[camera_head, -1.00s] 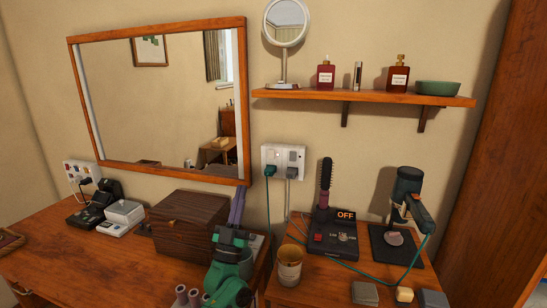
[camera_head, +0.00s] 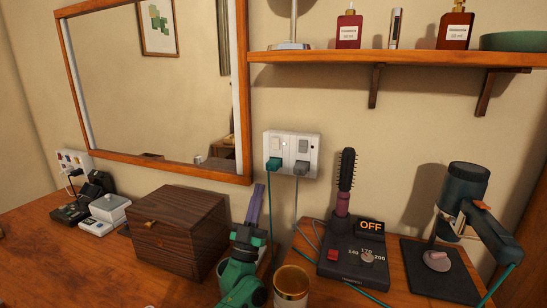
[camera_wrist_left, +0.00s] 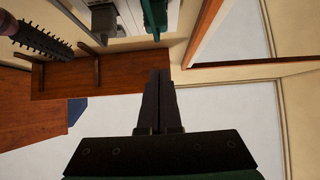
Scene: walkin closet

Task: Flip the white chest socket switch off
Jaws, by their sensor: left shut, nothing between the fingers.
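A white double wall socket (camera_head: 291,153) is on the wall below the shelf. Its left half has a white switch (camera_head: 276,144) with a small light beside it and a green plug (camera_head: 274,164) below. Its right half has a grey switch (camera_head: 303,145) and a grey plug (camera_head: 301,168). My left gripper (camera_head: 259,190) is shut and empty, pointing up, below and left of the socket and apart from it. In the left wrist view, the shut fingers (camera_wrist_left: 159,75) are below the green plug (camera_wrist_left: 154,18) and grey plug (camera_wrist_left: 104,20). My right gripper is not in view.
A dark wooden box (camera_head: 180,232) stands left of my left gripper. A gold cup (camera_head: 291,287), a hot brush (camera_head: 346,185) on its base and a hair dryer (camera_head: 467,190) on a stand are to the right. A shelf (camera_head: 410,61) is above. Another socket (camera_head: 73,163) is far left.

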